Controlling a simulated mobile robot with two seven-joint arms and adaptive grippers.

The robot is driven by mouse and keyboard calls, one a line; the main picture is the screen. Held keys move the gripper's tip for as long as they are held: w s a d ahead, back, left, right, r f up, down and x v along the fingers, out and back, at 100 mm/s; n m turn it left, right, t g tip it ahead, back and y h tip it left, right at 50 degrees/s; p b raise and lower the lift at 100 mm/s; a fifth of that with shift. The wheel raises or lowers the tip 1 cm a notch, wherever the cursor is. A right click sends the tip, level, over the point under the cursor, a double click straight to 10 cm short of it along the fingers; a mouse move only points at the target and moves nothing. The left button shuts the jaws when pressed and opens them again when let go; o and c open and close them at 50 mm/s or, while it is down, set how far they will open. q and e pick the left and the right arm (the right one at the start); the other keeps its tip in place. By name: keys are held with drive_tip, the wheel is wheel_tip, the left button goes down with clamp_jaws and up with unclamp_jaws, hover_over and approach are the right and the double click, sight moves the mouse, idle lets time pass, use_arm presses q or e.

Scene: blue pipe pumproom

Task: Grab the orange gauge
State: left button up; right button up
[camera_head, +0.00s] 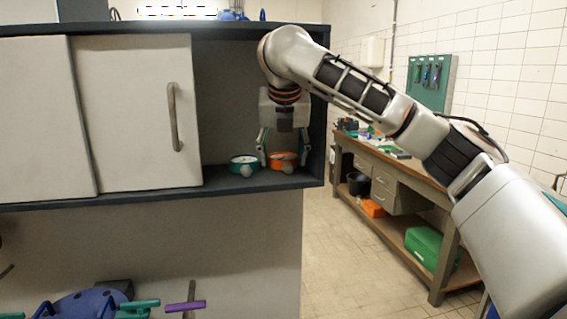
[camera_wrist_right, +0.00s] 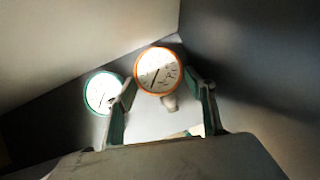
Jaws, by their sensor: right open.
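The orange gauge (camera_head: 284,159) sits on the cabinet shelf near its right end, and its round white dial with an orange rim shows in the right wrist view (camera_wrist_right: 159,71). A similar teal gauge (camera_head: 243,162) stands just left of it; it also shows in the wrist view (camera_wrist_right: 103,92). My right gripper (camera_head: 278,160) points down into the open cabinet bay. Its two fingers are apart, one at each side of the orange gauge. In the wrist view the gauge appears between and beyond the fingertips (camera_wrist_right: 166,90). I cannot tell whether either finger touches it. My left gripper is not seen.
The cabinet's sliding door (camera_head: 135,110) with a vertical handle covers the left side of the shelf. The dark right post (camera_head: 319,130) stands close to my right arm. A workbench (camera_head: 405,172) is at the right. Blue and purple valve parts (camera_head: 85,304) lie below.

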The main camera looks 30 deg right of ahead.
drive_tip(key=c, duration=0.9)
drive_tip(key=shift+r, duration=0.2)
